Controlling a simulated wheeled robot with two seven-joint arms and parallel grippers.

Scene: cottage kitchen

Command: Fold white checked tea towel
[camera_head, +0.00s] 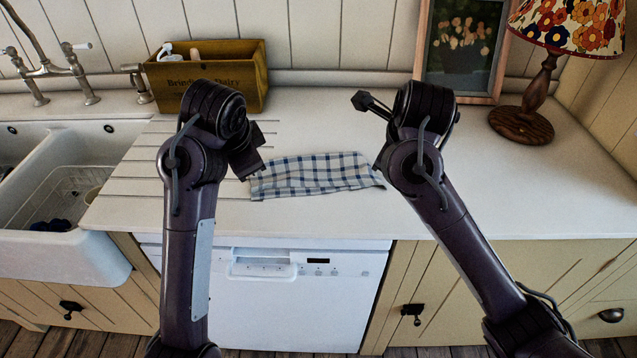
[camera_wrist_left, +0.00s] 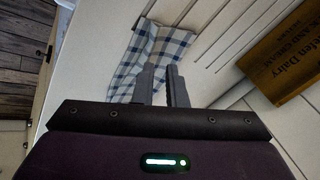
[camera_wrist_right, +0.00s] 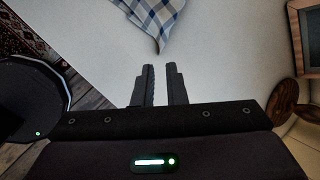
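The white tea towel with blue checks (camera_head: 315,178) lies spread on the counter, longer from left to right. My left gripper (camera_head: 246,168) is at the towel's left end in the head view.
A wooden box (camera_head: 200,80) stands behind the towel at the left. A framed picture (camera_head: 462,50) and a lamp (camera_head: 525,115) stand at the back right. The sink (camera_head: 95,255) is at the left. The counter (camera_head: 510,185) is clear on the right.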

